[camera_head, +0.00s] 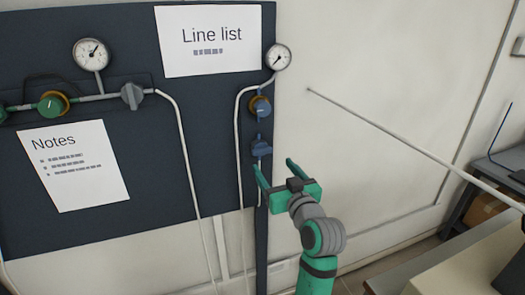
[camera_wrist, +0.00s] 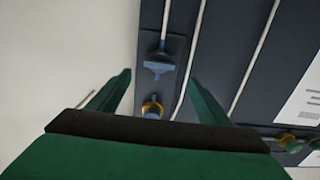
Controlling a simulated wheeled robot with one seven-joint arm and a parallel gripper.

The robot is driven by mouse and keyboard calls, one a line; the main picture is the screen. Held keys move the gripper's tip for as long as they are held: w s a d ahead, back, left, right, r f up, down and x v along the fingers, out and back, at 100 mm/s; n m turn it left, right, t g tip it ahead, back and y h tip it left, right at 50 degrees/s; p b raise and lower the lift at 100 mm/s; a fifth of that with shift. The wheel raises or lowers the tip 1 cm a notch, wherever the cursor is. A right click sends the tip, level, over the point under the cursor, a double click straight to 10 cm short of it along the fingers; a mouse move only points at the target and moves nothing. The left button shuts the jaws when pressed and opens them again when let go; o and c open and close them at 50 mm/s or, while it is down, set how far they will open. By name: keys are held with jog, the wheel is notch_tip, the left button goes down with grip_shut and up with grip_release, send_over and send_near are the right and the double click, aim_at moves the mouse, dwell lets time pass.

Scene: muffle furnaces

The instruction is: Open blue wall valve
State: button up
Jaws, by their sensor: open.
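The blue wall valve (camera_head: 261,147) is on the dark panel, on the right-hand pipe below a blue knob with a gold ring (camera_head: 260,106). In the wrist view its handle (camera_wrist: 158,66) shows between my fingers, lying across the pipe, with the ringed knob (camera_wrist: 152,108) nearer my palm. My green gripper (camera_head: 274,165) is open and empty, just below and to the right of the valve in the head view. I see no contact with the handle, and the exact gap is hard to tell.
A gauge (camera_head: 278,57) tops the same pipe. A grey valve (camera_head: 132,96), a green knob (camera_head: 53,104) and another gauge (camera_head: 91,54) are at left. Papers reading "Line list" (camera_head: 210,42) and "Notes" (camera_head: 75,170) hang there. A thin rod (camera_head: 400,144) crosses the right side.

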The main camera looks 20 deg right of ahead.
aim_at(263, 151)
jog(key=w, duration=1)
jog(key=shift+w+a+r, duration=0.1)
jog(key=shift+w+r, duration=0.15)
jog(key=shift+w, duration=0.15)
jog(key=c, duration=1)
